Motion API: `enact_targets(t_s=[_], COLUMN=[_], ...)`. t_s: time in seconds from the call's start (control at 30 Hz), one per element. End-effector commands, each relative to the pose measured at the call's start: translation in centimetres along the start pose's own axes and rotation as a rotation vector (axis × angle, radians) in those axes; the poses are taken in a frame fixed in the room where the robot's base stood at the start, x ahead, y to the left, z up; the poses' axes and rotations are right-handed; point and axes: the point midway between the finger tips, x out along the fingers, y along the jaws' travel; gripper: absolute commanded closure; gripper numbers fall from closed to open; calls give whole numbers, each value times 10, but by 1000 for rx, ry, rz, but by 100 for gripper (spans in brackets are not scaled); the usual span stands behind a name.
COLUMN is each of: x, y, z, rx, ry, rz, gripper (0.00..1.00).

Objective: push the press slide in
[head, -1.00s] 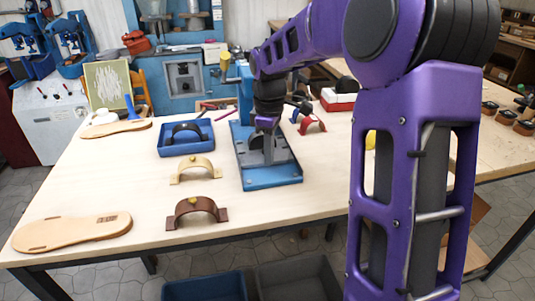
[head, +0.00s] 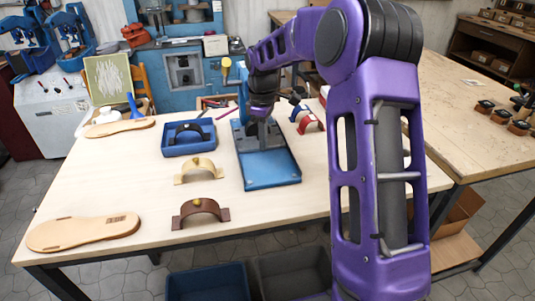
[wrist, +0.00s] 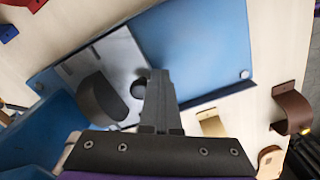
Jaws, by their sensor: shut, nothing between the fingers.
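The press stands on the work table with a blue base plate (head: 270,172). Its grey slide (wrist: 122,62) lies at the back part of the plate, and a broad bare blue strip (wrist: 195,50) shows in front of it. A dark curved strap (wrist: 97,97) sits on the slide. A black knob (wrist: 138,88) is at the slide's front edge. My gripper (wrist: 160,73) is shut and empty, low over the plate, right beside the knob in the wrist view. I cannot tell whether it touches. In the head view my gripper (head: 262,132) partly hides the slide.
A blue tray (head: 187,150) with a dark strap stands left of the press. A tan strap (head: 199,168), a brown strap (head: 200,210) and a sandal sole (head: 83,232) lie nearer.

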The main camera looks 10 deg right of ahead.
Motion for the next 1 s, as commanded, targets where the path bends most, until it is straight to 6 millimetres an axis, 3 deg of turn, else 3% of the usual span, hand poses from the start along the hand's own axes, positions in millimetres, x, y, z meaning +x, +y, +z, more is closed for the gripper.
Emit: enact_targets(t_s=[0.23, 0.7, 1.0], x=[-7, -53, -70], y=[2, -1, -3], z=[-1, 1, 2], rx=[0, 0, 0], ry=[0, 0, 0], rz=[1, 1, 0], gripper=[100, 100, 100])
